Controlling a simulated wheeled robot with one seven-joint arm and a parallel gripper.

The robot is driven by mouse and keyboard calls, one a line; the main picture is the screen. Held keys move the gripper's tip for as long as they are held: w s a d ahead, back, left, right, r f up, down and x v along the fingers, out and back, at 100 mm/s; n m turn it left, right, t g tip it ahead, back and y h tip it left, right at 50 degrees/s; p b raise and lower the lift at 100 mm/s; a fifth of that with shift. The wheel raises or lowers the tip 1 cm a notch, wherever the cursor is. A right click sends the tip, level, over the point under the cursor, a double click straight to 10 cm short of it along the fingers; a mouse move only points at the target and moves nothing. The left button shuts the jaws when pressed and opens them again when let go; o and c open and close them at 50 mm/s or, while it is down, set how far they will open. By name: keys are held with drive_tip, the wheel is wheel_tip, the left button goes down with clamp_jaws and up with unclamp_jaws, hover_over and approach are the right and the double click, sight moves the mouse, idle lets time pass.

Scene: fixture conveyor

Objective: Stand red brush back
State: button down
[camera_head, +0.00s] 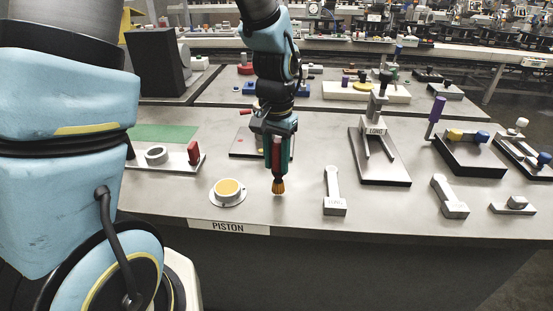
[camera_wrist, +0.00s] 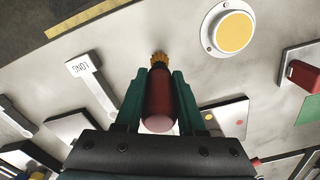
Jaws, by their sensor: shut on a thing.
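My gripper (camera_head: 278,162) is shut on the red brush (camera_head: 277,150) and holds it upright, with its orange-brown bristles pointing down. In the wrist view the brush (camera_wrist: 159,103) lies between the two green fingers, with its bristles showing beyond the fingertips. The bristle end is over or near the bare front part of the table; I cannot tell whether it touches. A flat plate (camera_head: 240,149) with small coloured dots lies behind my gripper, partly hidden by it. The plate also shows in the wrist view (camera_wrist: 231,120), right of the brush.
A round yellow-topped piston (camera_head: 228,190) stands left of the brush, above the PISTON label (camera_head: 228,227). The LONG gauge (camera_head: 334,190) lies to the right. A forked LONG fixture (camera_head: 378,158) stands farther right. A tray (camera_head: 150,165) with a ring and red block is left.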

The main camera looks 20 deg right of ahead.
sight(276, 142)
drive_tip(key=shift+f+b, duration=0.35)
drive_tip(key=shift+f, duration=0.3)
drive_tip(key=shift+f, duration=0.15)
drive_tip(key=c, duration=0.8)
unclamp_jaws()
drive_tip(key=shift+c, duration=0.2)
drive_tip(key=o, duration=0.6)
drive_tip(key=shift+c, duration=0.2)
wheel_tip(276, 142, up, 11)
drive_tip(key=shift+f+b, duration=0.1)
drive_tip(key=shift+b, duration=0.75)
